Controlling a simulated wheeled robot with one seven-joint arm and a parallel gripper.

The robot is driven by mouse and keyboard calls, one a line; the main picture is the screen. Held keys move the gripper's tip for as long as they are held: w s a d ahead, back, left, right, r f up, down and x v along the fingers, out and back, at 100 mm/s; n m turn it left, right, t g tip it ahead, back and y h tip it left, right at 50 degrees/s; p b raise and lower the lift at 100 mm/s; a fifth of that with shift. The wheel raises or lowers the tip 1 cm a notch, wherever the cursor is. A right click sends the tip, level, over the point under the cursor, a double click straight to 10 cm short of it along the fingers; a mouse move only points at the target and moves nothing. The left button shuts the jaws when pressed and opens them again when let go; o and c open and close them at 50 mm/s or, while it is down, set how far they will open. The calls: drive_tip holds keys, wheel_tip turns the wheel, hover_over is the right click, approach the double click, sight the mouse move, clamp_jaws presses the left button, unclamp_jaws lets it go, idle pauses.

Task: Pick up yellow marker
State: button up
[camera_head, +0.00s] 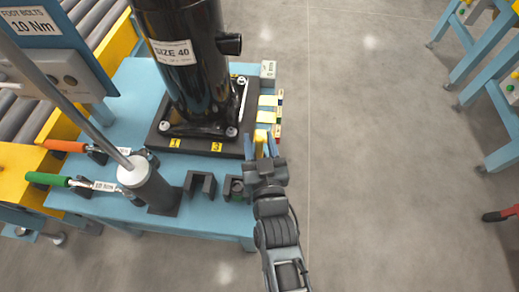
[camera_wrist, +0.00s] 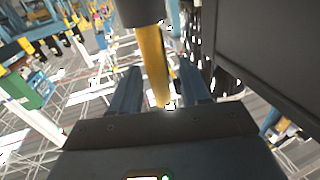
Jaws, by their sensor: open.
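The yellow marker (camera_head: 261,136) is at the right edge of the blue table, beside the dark base plate. My gripper (camera_head: 264,146) is at this edge, its fingers close around the marker's place. In the wrist view the marker (camera_wrist: 153,62) shows as a yellow bar between the two blue-grey fingers of my gripper (camera_wrist: 158,88). The fingers are apart, with visible gaps on both sides of the marker. A dark part covers its top end in that view. My gripper hides part of the marker in the head view.
A black compressor (camera_head: 190,65) stands on a dark plate (camera_head: 190,146) on the blue table (camera_head: 120,205). Pale yellow pieces (camera_head: 267,108) lie along the table's right edge. Orange-handled (camera_head: 65,146) and green-handled (camera_head: 50,179) tools are at left.

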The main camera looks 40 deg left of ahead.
drive_tip(key=shift+c, duration=0.4)
drive_tip(key=c, duration=0.7)
drive_tip(key=shift+r, duration=0.1)
drive_tip(key=shift+c, duration=0.3)
